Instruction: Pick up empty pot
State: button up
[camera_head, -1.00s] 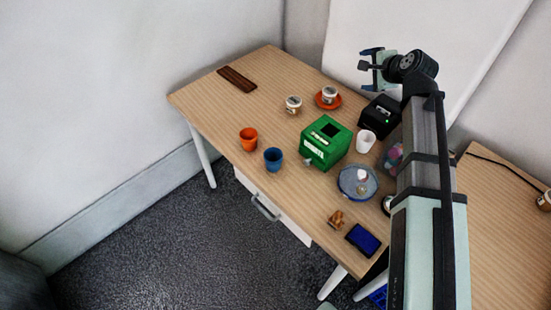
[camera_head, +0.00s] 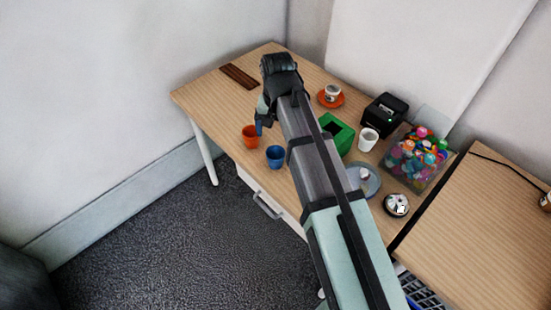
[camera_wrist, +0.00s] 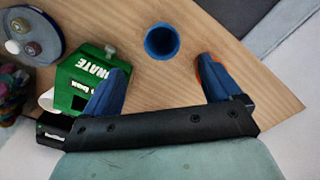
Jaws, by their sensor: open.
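Two small pots stand near the front edge of the table, an orange pot (camera_head: 249,138) on the left and a blue pot (camera_head: 275,158) beside it. In the wrist view the blue pot (camera_wrist: 162,40) stands ahead of the fingertips, roughly centred between them, and looks empty inside. A sliver of orange (camera_wrist: 199,74) shows at the right finger, which hides most of the orange pot there. My gripper (camera_head: 262,118) is above the table near the orange pot, partly hidden by my wrist. In the wrist view my gripper (camera_wrist: 163,75) is open, with nothing between its fingers.
A green box (camera_head: 339,132), white cup (camera_head: 368,140), black device (camera_head: 384,115), orange saucer with cup (camera_head: 331,99), round tray (camera_head: 371,186) and bin of colourful items (camera_head: 415,160) stand rightward. A brown slab (camera_head: 238,76) lies at the back left.

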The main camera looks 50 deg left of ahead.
send_over(275, 157)
jog(key=s+d, duration=0.1)
jog(key=d, duration=0.1)
notch_tip(275, 157, down, 8)
jog(key=shift+s+f, duration=0.15)
jog(key=shift+f, duration=0.05)
jog(key=shift+a+f, duration=0.2)
jog(key=shift+f, duration=2.45)
jog(key=c, duration=1.1)
